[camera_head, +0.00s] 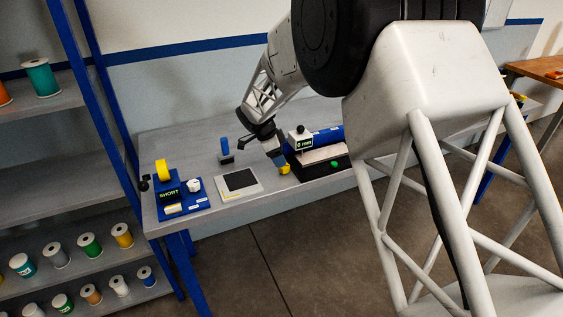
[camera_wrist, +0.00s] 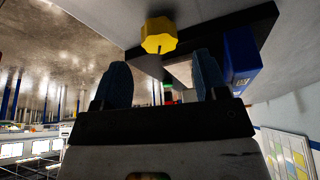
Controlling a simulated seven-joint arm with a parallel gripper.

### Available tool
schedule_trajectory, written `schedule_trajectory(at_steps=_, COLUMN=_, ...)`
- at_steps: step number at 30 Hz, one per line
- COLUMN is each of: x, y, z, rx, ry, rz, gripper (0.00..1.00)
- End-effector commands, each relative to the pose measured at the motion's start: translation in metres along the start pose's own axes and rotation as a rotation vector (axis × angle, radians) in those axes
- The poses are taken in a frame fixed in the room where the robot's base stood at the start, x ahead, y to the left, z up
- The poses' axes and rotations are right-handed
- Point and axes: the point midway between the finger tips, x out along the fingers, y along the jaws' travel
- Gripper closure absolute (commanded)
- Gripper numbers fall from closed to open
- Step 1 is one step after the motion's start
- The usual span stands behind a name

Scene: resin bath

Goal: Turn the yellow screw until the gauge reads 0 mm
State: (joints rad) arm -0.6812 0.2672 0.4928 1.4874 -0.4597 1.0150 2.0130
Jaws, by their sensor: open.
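The yellow screw (camera_head: 285,169) sits at the front left of a dark device (camera_head: 318,171) on the bench. In the wrist view the lobed yellow screw (camera_wrist: 158,36) is large and lies ahead of the fingertips. My gripper (camera_head: 276,160) is above and just left of the screw in the head view. Its two blue fingers stand apart with nothing between them in the wrist view (camera_wrist: 163,76), and the screw shows beyond them, seemingly not touched. A small dark display with green characters (camera_head: 307,144) is on the device; its reading is too small to tell.
A grey plate with a black square (camera_head: 256,190), a blue stand marked SHORT (camera_head: 170,194) and a small blue tool (camera_head: 225,149) are to the left. Spool shelves (camera_head: 60,172) stand at far left.

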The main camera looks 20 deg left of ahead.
Motion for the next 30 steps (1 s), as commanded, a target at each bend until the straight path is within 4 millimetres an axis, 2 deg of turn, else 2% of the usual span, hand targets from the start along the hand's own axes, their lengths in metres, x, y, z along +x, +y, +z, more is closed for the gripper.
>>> schedule_trajectory(at_steps=3, x=-0.015, y=0.000, z=0.000, rx=0.000, ry=-0.001, rz=-0.002, gripper=0.33)
schedule_trajectory(at_steps=9, x=-0.029, y=0.000, z=0.000, rx=-0.001, ry=0.000, rz=0.000, gripper=0.33)
schedule_trajectory(at_steps=26, x=-0.032, y=0.000, z=0.000, rx=-0.001, ry=0.000, rz=0.000, gripper=0.33)
schedule_trajectory(at_steps=30, x=-0.034, y=0.003, z=-0.006, rx=-0.006, ry=-0.003, rz=0.000, gripper=0.33)
